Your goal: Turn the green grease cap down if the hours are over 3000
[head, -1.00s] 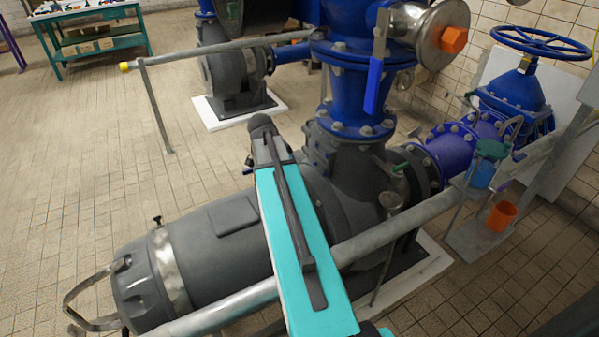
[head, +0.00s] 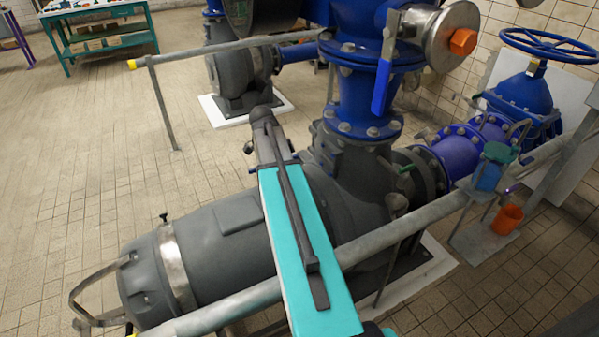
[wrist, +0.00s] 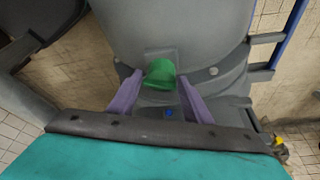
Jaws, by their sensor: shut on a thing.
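The green grease cap (wrist: 160,73) shows in the wrist view on the grey pump housing (wrist: 180,30). The two purple fingers of my gripper (wrist: 158,92) are on its left and right sides, shut on it. In the head view my teal arm crosses in front of the grey pump (head: 235,225), and the fingers and cap are hidden. No hours reading can be made out in either view; a dark panel with faint green marks (head: 238,14) at the top edge is too cut off to read.
A grey rail (head: 400,226) runs across in front of the pump. A blue cup with a green top (head: 488,172) stands on a bracket at right, above an orange cup (head: 507,218). A blue lever (head: 382,85) hangs from the upright pipe. Tiled floor at left is open.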

